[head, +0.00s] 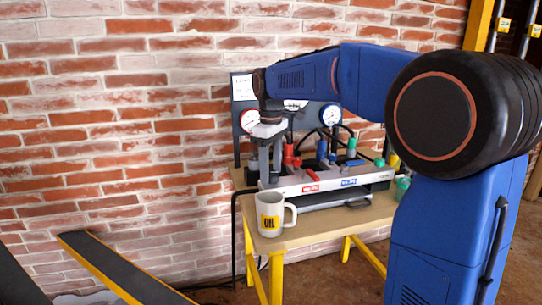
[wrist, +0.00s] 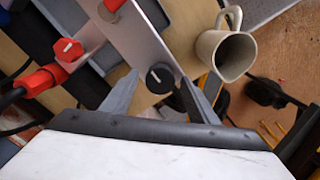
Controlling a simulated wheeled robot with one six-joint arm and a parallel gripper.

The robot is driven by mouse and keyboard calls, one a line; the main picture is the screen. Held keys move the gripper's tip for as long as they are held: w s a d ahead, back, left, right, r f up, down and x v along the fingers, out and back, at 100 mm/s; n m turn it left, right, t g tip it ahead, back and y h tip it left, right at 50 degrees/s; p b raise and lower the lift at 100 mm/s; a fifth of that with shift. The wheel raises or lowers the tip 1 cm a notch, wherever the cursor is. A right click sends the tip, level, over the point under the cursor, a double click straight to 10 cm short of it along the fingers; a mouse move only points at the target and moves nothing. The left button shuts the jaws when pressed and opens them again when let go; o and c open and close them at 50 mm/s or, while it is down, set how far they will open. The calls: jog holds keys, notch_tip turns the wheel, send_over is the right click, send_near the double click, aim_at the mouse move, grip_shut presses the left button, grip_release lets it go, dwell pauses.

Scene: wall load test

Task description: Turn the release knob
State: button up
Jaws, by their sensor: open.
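A round black knob with a white pointer mark (wrist: 160,78), which looks like the release knob, sits on the pale front panel of the test rig (wrist: 140,40). My gripper (wrist: 160,88) is open, with one grey finger on each side of the knob. I cannot tell whether the fingers touch it. In the head view my gripper (head: 265,172) points down at the left end of the rig (head: 328,178), and the knob is hidden there.
A white mug labelled OIL (head: 270,216) stands on the wooden table (head: 320,232) close in front of my gripper; it also shows in the wrist view (wrist: 226,52). A red valve knob (wrist: 68,50) with a red fitting is nearby. Gauges (head: 331,116) and a brick wall stand behind.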

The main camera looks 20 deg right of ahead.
aim_at(271, 173)
notch_tip(271, 173, up, 17)
dwell(0.5)
jog(key=s+d+f+m+t, duration=0.1)
jog(key=s+d+f+m, duration=0.1)
jog(key=s+f, duration=0.8)
jog(key=s+d+f+m+t, duration=0.2)
jog(key=s+f+m, duration=0.2)
jog(key=s+f, duration=0.6)
jog(key=s+d+f+m+t, duration=0.1)
jog(key=s+d+f+m, duration=0.2)
jog(key=s+f, duration=0.7)
jog(key=s, duration=0.3)
jog(key=shift+s+f+t, duration=0.2)
jog(key=shift+f+t, duration=0.1)
jog(key=shift+t, duration=0.1)
jog(key=shift+c, duration=0.2)
dwell(1.1)
